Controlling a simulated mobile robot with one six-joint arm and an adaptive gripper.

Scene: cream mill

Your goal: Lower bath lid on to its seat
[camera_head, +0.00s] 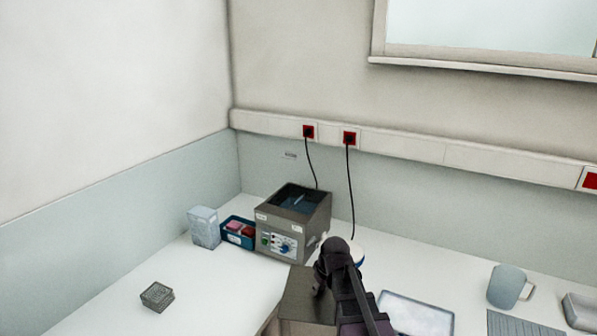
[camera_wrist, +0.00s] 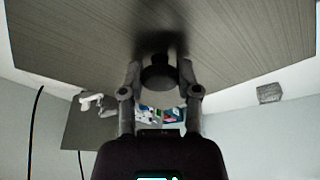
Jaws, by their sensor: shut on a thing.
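The bath (camera_head: 270,237) is a grey metal box with knobs on its front, standing near the back wall. Its top is open and its dark inside shows. The bath lid (camera_head: 305,292) is a flat brushed-metal plate, off the bath and in front of it in the head view. In the wrist view the lid (camera_wrist: 225,35) fills the upper part. My gripper (camera_wrist: 158,75) is shut on the lid's dark round knob. In the head view my gripper (camera_head: 328,275) is partly hidden by my arm.
A white block (camera_head: 203,228) and a blue box (camera_head: 237,232) with pink and red items stand left of the bath. A small grey block (camera_head: 157,296) lies at front left. A mug (camera_head: 507,287) and a tray (camera_head: 415,312) are at right. Two black cables hang behind the bath.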

